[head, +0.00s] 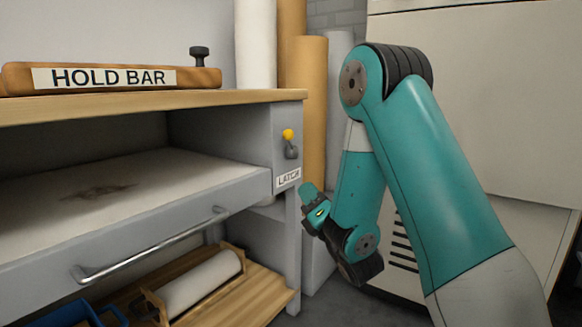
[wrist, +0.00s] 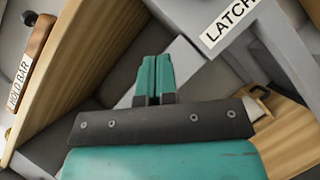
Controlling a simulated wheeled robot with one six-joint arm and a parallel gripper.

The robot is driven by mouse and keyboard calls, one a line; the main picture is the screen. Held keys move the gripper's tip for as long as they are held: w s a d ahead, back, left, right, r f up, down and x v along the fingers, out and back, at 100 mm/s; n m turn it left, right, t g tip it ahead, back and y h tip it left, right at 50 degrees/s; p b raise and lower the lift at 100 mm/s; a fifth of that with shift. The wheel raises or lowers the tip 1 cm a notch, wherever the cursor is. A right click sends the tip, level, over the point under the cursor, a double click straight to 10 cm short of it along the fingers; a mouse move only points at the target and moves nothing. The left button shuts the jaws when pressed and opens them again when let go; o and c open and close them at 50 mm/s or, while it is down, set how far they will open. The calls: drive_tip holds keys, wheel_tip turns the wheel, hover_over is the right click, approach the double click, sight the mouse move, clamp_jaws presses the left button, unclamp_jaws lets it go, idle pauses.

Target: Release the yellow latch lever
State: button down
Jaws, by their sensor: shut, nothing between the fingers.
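The yellow-knobbed latch lever (head: 288,134) stands on the grey front post of the cabinet, knob upward on a short dark grey stem. The LATCH label (head: 289,179) is just below it, and also shows at the top right of the wrist view (wrist: 228,22). The yellow knob cannot be made out in the wrist view. My gripper (head: 308,190) is beside the post, below and right of the lever, apart from it. In the wrist view its teal fingers (wrist: 155,75) are together with nothing between them.
The HOLD BAR (head: 115,78) lies on the wooden top (head: 240,97), with a black knob (head: 199,55). A drawer with a metal handle (head: 150,245) is below. A wooden crate with a white roll (head: 200,283) sits on the lower shelf. Tall rolls (head: 308,90) stand behind the post.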

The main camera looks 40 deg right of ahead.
drive_tip(key=shift+r, duration=0.2)
drive_tip(key=p, duration=0.4)
approach(290, 147)
drive_tip(key=w+a+r, duration=0.2)
drive_tip(key=a, duration=0.3)
drive_tip(key=w+d+r+p, duration=0.1)
drive_tip(key=w+d+r, duration=0.1)
drive_tip(key=r, duration=0.1)
drive_tip(key=shift+w+d+r+p, duration=0.1)
drive_tip(key=shift+w+d+p, duration=0.15)
drive_tip(key=shift+p, duration=0.15)
drive_tip(key=shift+r, duration=0.15)
